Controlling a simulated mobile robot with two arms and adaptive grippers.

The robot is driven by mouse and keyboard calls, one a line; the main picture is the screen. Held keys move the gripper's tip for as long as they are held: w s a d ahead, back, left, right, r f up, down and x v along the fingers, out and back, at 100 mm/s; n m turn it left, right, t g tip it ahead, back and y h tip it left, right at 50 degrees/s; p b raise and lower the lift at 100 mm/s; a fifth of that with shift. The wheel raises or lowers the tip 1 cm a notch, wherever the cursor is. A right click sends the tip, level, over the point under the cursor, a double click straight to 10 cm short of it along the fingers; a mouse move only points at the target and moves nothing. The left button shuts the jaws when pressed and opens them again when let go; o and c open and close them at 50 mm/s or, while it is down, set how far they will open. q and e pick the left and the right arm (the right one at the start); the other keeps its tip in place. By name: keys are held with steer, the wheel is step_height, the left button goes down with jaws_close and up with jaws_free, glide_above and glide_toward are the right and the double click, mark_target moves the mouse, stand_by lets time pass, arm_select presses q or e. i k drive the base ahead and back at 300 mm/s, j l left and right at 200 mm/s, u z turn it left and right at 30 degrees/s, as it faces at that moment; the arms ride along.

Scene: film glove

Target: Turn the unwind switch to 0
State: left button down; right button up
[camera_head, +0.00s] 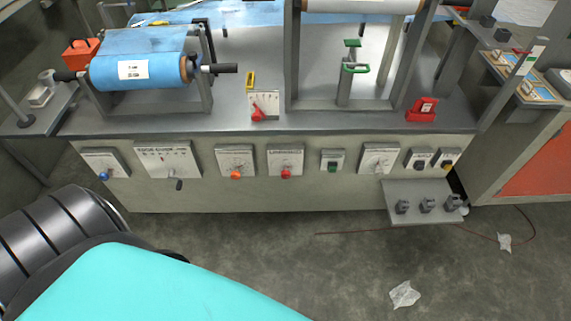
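Several switch panels sit in a row on the front of the grey machine. Neither gripper shows.
A blue film roll (139,70) sits in a stand at the machine's left. A small gauge with a red pointer (264,107) and a red block (422,110) stand on the tabletop. A low shelf (428,211) juts out at right. Crumpled film (404,294) lies on the floor.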

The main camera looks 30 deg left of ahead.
mark_target(286, 174)
steer(key=u, duration=1)
